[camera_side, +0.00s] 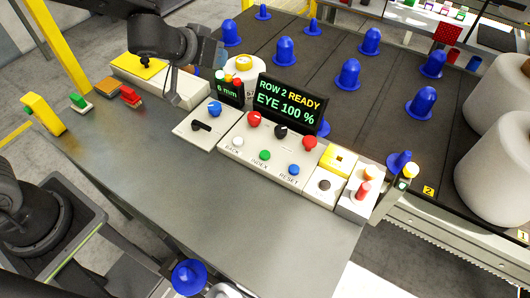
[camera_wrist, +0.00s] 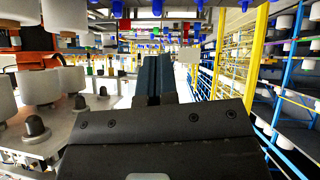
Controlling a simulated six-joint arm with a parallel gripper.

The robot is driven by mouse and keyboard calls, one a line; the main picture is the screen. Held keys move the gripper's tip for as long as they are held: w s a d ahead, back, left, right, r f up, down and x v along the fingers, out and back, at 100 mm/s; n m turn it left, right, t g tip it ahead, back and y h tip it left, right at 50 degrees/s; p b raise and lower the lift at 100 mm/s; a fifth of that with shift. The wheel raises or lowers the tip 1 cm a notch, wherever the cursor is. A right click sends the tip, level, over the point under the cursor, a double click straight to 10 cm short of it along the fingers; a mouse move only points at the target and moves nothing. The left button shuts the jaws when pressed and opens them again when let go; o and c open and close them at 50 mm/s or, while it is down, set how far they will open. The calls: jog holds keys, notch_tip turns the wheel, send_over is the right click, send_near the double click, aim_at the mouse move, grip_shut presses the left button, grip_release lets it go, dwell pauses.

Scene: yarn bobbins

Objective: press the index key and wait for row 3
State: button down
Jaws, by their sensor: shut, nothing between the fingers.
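The green INDEX key (camera_side: 265,155) sits on the white control panel (camera_side: 240,148), between the white BACK key (camera_side: 238,142) and the blue RESET key (camera_side: 293,170). The display (camera_side: 290,103) reads "ROW 2 READY" and "EYE 100 %". My gripper (camera_side: 218,55) is at the upper left of the panel in the side view, above and apart from the keys. In the wrist view my gripper (camera_wrist: 152,95) points away over the scene, its fingers together with nothing between them. No key is in the wrist view.
Blue bobbin holders (camera_side: 348,73) stand in rows on the dark deck behind the panel. Large white bobbins (camera_side: 490,150) stand at the right. A small display (camera_side: 228,91) reads "6 mm". Red and black knobs sit above the keys.

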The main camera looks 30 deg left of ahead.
jog(key=w+d+f+m+g+h, duration=0.1)
jog(key=w+d+f+g+h, duration=0.1)
jog(key=d+f+h, duration=0.4)
jog(key=g, duration=0.2)
send_over(264, 153)
notch_tip(264, 153, down, 8)
jog(key=shift+y, duration=0.3)
jog(key=shift+w+a+f, duration=0.1)
jog(key=shift+f, duration=4.25)
jog(key=shift+f, duration=0.15)
jog(key=shift+f, duration=0.25)
